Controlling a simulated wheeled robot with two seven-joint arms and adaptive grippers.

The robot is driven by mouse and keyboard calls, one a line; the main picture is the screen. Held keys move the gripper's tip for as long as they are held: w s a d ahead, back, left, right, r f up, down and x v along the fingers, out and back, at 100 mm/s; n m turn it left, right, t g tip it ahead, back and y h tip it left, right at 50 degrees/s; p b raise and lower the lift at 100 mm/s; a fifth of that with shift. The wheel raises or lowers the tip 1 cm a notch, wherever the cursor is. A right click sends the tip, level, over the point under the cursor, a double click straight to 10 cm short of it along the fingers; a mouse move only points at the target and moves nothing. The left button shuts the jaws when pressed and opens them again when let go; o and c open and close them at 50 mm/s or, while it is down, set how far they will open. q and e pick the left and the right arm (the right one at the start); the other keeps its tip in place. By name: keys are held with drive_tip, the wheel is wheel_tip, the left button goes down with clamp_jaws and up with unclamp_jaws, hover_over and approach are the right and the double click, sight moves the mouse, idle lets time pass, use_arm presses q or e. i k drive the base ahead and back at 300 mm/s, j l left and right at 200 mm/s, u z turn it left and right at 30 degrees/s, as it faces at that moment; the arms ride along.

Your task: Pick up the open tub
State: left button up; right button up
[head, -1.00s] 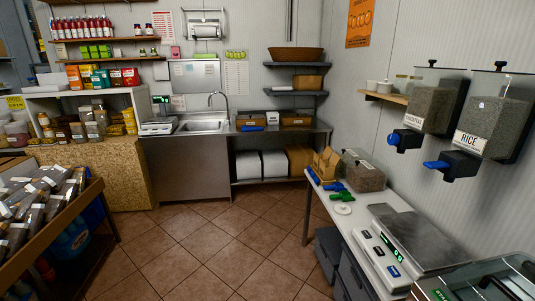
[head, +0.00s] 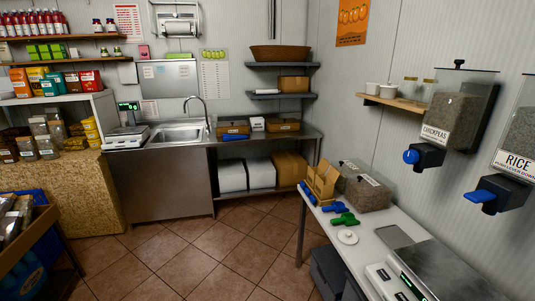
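I cannot tell for sure which thing is the open tub. Two clear tubs with grey-brown contents and white labels stand on the white table at the right: a nearer tub (head: 368,194) and a farther tub (head: 350,170), partly hidden behind it. Whether either is open is too small to tell. A round white lid-like disc (head: 347,237) lies on the table in front of them. Two small white tubs (head: 388,91) stand on the wooden wall shelf (head: 383,99). Neither of my grippers is in view.
Cardboard holders (head: 321,183), blue and green scoops (head: 343,220) and a scale (head: 395,283) are on the white table. Dispensers (head: 452,120) hang on the right wall. Dark crates (head: 327,270) stand below. The tiled floor (head: 190,250) ahead is clear up to the sink counter (head: 160,185).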

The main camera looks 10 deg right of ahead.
sight(372, 89)
drive_tip(key=i+j+z, duration=0.1)
drive_tip(key=i+z, duration=0.25)
drive_tip(key=i+j+z, duration=0.55)
drive_tip(key=z, duration=0.2)
drive_tip(key=i+j+z, duration=0.6)
drive_tip(key=j+z, duration=0.3)
drive_tip(key=i+j+z, duration=0.2)
drive_tip(key=j+z, duration=0.7)
drive_tip(key=j, duration=0.3)
drive_tip(key=k+j+z, duration=0.1)
drive_tip(key=j+z, duration=0.3)
drive_tip(key=j, duration=0.35)
